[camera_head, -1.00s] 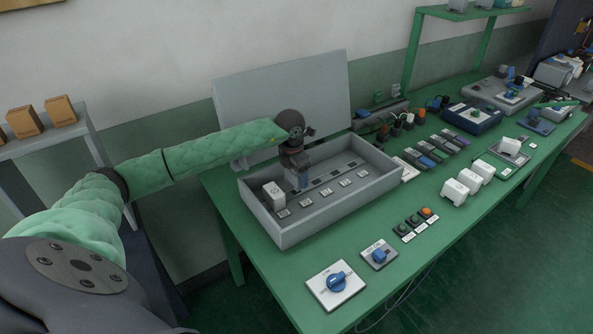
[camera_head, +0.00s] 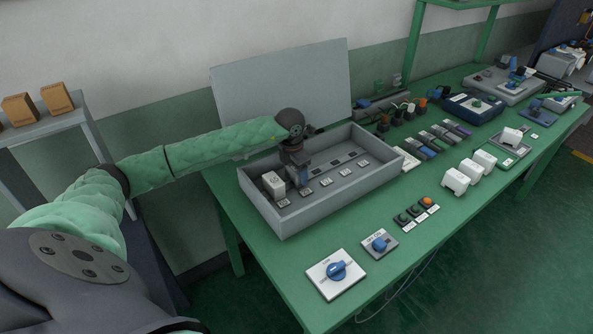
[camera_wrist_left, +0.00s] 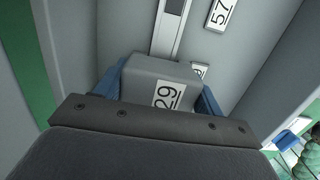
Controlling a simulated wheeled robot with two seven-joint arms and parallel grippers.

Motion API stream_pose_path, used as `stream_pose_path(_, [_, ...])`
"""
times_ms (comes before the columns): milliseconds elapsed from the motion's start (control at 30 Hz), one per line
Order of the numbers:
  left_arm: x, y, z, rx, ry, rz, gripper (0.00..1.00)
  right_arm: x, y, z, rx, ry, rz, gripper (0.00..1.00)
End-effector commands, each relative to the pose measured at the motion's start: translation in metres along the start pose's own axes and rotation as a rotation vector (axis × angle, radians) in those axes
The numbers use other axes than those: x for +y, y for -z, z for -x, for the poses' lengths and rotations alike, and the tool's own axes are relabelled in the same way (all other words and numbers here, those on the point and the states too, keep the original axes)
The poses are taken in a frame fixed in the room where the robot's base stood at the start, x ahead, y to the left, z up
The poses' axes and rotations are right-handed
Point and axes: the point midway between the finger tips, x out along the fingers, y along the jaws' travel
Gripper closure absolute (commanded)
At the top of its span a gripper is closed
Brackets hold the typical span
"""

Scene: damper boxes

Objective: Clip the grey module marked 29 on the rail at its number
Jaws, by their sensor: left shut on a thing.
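My left gripper (camera_head: 300,180) is inside the grey open box (camera_head: 330,205), pointing down at the rail. It is shut on the grey module marked 29 (camera_wrist_left: 160,75), which sits between its blue fingers in the left wrist view. In the head view the gripper mostly hides this module. The rail (camera_wrist_left: 169,28) runs on beyond the module in the wrist view. A label reading 57 (camera_wrist_left: 221,14) lies beside the rail; a nearer label (camera_wrist_left: 199,69) is partly hidden by the module. I cannot tell whether the module touches the rail. My right gripper is not in view.
A white block (camera_head: 273,185) stands in the box just left of the gripper. The box walls are close around. A grey panel (camera_head: 285,95) stands behind. Switches (camera_head: 337,270), buttons and white modules (camera_head: 456,182) sit on the green table to the right.

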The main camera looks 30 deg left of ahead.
Motion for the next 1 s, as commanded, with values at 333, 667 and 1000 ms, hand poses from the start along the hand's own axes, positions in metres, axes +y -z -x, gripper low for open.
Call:
stream_pose_path(333, [0.000, 0.001, -0.007, 0.000, 0.000, 0.000, 0.72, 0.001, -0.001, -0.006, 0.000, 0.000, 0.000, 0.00])
stream_pose_path(667, [0.000, 0.001, -0.014, 0.000, 0.000, 0.000, 0.72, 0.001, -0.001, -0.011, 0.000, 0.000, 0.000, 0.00])
stream_pose_path(1000, [0.000, 0.001, -0.013, 0.000, 0.000, 0.000, 0.06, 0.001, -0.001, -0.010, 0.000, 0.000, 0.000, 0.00])
